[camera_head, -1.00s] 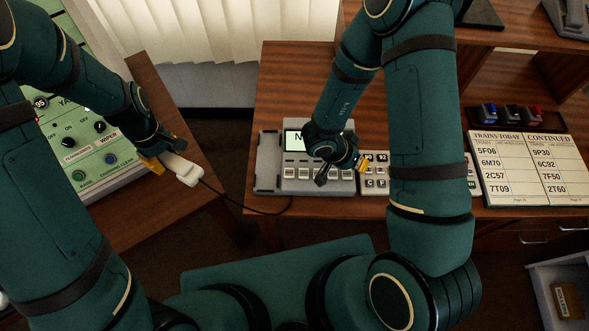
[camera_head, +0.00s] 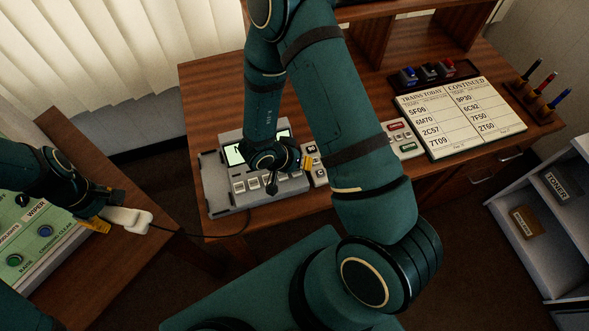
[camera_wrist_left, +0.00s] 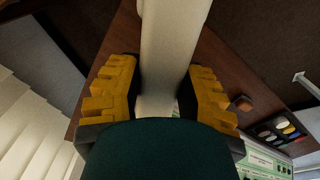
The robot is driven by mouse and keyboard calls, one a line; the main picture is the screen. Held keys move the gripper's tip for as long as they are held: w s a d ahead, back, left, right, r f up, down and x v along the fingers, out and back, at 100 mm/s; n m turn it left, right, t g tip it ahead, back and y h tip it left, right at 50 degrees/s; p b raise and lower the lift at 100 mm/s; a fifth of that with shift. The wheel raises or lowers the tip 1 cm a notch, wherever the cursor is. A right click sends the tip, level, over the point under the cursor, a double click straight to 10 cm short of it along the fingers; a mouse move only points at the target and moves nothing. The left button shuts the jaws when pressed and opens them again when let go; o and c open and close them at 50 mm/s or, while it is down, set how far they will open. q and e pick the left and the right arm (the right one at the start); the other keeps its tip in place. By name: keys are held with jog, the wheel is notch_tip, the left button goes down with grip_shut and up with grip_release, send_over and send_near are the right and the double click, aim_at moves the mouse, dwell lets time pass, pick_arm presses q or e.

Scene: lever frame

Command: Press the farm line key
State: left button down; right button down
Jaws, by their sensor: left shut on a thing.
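A grey telephone unit (camera_head: 213,187) with a lit screen (camera_head: 233,156) and a row of pale keys (camera_head: 254,184) sits on the wooden desk. The key labels are too small to read, so I cannot tell which is the farm line key. My right gripper (camera_head: 290,172) hovers over the unit beside the screen and keys, hiding part of them; its opening is unclear. My left gripper (camera_head: 99,208) is shut on a white handset (camera_head: 130,219), seen between its yellow fingers in the left wrist view (camera_wrist_left: 170,50). A dark cord runs from the handset toward the unit.
A green control panel (camera_head: 45,245) lies on the left desk. Right of the unit are a key panel (camera_head: 402,138), partly behind my right arm, a trains board (camera_head: 462,117), colored blocks (camera_head: 430,71) and a pen holder (camera_head: 535,97). Grey shelves (camera_head: 545,220) stand right.

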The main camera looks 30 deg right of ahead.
aim_at(301, 171)
jog(key=shift+f, duration=0.15)
dwell(0.7)
pick_arm(q)
jog(key=shift+r, duration=0.1)
pick_arm(e)
jog(key=shift+f, duration=0.3)
jog(key=shift+f, duration=0.35)
dwell(0.5)
jog(key=shift+r, duration=0.1)
pick_arm(q)
jog(key=shift+r+p, duration=1.05)
jog(key=shift+p, duration=0.05)
pick_arm(e)
jog(key=shift+r, duration=0.75)
